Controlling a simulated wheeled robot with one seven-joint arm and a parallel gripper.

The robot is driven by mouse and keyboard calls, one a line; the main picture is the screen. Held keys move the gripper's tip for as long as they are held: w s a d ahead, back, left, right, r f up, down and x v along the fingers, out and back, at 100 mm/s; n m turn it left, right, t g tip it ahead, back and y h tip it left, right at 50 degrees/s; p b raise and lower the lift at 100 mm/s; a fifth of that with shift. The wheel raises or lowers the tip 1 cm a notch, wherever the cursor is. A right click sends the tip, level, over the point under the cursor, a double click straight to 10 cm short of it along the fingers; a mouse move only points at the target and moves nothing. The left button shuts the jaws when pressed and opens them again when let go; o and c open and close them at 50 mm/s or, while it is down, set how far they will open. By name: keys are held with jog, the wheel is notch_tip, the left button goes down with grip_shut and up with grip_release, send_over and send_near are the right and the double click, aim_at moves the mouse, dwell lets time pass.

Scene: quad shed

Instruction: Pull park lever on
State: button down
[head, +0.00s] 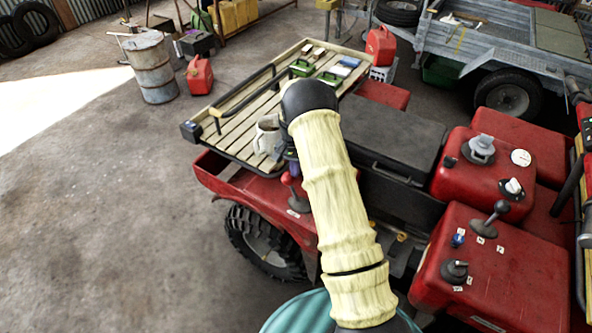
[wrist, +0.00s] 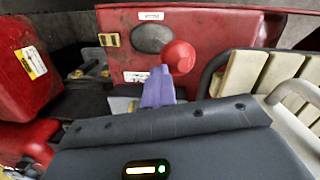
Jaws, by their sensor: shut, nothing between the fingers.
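The park lever appears to be the red round-knobbed lever on the red fender, its knob (wrist: 179,57) beside a dark oval plate (wrist: 152,38) in the wrist view. White labels sit above and below the plate, too small to read. In the head view the red lever (head: 291,186) shows just left of my arm. My gripper (wrist: 158,84) has purple fingers, shut and empty, right beside the knob at its lower left. I cannot tell whether they touch. In the head view my gripper (head: 291,158) is partly hidden by my wrist.
A slatted rack (head: 236,131) with a mug (head: 267,136) and small boxes lies just beyond the lever; its rail is close in the wrist view. A black seat (head: 400,145) and a black-knobbed lever (head: 490,219) are to the right.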

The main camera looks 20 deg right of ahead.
notch_tip(320, 180, up, 11)
jog(key=d+b, duration=0.1)
jog(key=b, duration=0.1)
jog(key=shift+w, duration=0.15)
jog(key=shift+r, duration=0.1)
dwell(0.3)
jog(key=s+a+r+n+t, duration=0.1)
jog(key=s+a+r+n, duration=0.1)
jog(key=s, duration=0.7)
jog(key=s+a+r+n+t, duration=0.1)
jog(key=s+a+r+n, duration=0.1)
jog(key=s, duration=0.8)
jog(key=s+a+r+n+t, duration=0.1)
jog(key=s+a+r+n, duration=0.1)
jog(key=s, duration=0.8)
jog(key=shift+s+a+r+n+t, duration=0.2)
jog(key=shift+n+t, duration=0.2)
jog(key=shift+n, duration=0.3)
jog(key=shift+d, duration=0.15)
